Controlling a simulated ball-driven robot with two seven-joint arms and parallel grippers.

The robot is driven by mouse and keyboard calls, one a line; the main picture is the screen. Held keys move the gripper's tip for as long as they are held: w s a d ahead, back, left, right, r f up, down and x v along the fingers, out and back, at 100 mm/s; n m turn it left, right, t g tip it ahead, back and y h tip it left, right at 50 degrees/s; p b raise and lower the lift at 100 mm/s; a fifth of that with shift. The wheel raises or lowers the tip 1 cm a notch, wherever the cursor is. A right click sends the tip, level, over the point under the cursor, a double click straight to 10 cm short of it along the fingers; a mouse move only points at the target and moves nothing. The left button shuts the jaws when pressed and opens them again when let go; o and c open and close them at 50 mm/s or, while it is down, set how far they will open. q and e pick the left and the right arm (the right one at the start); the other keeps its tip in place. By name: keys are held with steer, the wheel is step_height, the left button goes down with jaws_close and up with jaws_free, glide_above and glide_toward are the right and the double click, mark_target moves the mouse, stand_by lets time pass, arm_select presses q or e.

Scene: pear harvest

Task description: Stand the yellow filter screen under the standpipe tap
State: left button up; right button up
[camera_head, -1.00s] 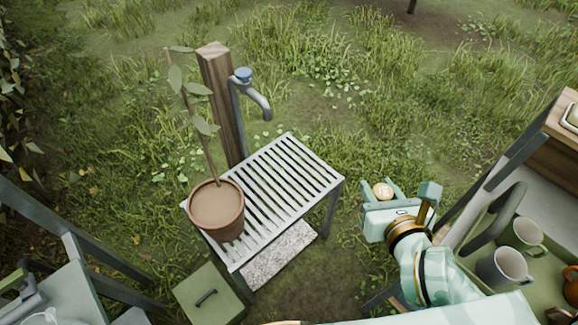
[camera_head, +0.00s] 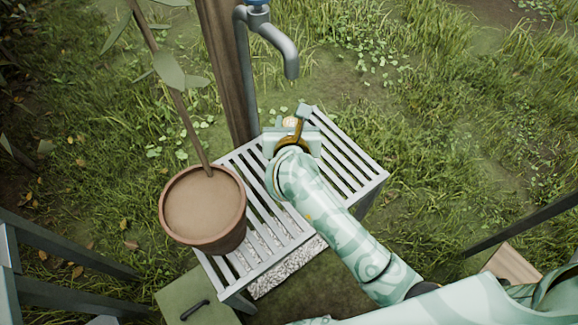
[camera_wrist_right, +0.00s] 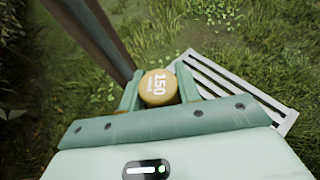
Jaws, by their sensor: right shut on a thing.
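The yellow filter screen (camera_wrist_right: 160,84), a small round piece with "150" on its end, is between the fingers of my right gripper (camera_wrist_right: 158,92). In the head view the right gripper (camera_head: 289,124) is shut on it, over the back part of the slatted stand (camera_head: 345,160). The standpipe tap (camera_head: 284,50), a grey spout with a blue handle, shows just above the gripper in the picture. The gap between screen and slats cannot be told. My left gripper is not in view.
A potted sapling (camera_head: 203,205) stands on the left part of the stand. A wooden post (camera_head: 228,70) is behind the stand, beside the pipe. A green box (camera_head: 197,297) sits on the ground at front left. The stand's right slats are bare.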

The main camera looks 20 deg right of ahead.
step_height(320, 180, down, 6)
steer(key=shift+r+b, duration=0.25)
steer(key=shift+b, duration=0.8)
steer(key=shift+f, duration=0.25)
step_height(320, 180, down, 3)
steer(key=shift+s+r+b, duration=0.1)
steer(key=shift+r+b, duration=0.05)
steer(key=shift+b, duration=0.7)
steer(key=shift+f, duration=0.4)
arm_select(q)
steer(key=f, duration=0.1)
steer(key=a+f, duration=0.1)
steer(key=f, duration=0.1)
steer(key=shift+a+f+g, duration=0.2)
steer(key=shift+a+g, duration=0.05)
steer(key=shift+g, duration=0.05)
arm_select(e)
steer(key=shift+r, duration=0.2)
